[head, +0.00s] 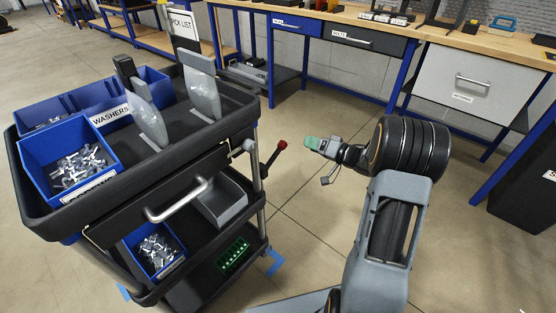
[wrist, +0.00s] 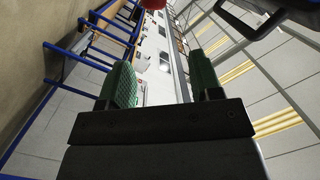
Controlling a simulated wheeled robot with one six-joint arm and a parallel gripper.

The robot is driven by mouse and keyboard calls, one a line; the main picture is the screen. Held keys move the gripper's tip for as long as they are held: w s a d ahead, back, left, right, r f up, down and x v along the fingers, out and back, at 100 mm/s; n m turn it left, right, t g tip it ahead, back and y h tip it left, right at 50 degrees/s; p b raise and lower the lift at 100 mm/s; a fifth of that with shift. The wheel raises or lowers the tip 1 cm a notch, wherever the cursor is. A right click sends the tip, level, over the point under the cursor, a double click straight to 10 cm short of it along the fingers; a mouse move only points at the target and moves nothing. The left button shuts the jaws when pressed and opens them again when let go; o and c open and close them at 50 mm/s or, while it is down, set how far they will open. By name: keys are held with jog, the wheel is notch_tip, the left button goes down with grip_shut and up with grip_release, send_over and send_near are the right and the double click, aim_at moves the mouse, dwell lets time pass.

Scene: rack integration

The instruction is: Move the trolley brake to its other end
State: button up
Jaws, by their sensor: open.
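The trolley brake is a dark lever with a red knob (head: 282,145) at its tip. It sticks out from the trolley's right side and tilts up to the right in the head view. Part of the red knob also shows at the top edge of the wrist view (wrist: 153,4). My gripper (head: 309,143) is just right of the knob, apart from it. In the wrist view my gripper (wrist: 164,78) is open, with two green pads and nothing between them. The lever's pivot is hard to make out.
The black trolley (head: 190,148) carries blue bins of metal parts, a washers bin (head: 110,115) and grey tools. Its drawer handle (head: 180,200) faces front. Workbenches (head: 350,30) stand behind. The floor (head: 305,215) right of the trolley is clear.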

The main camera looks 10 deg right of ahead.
aim_at(275, 155)
jog(key=w+a+f+g+y+b, duration=0.1)
jog(key=w+a+b, duration=0.4)
jog(key=a, duration=0.5)
notch_tip(275, 155, down, 2)
jog(key=shift+w+a+f+y, duration=0.1)
jog(key=shift+w+a+y, duration=0.2)
jog(key=shift+w+y, duration=0.45)
jog(key=shift+w, duration=0.15)
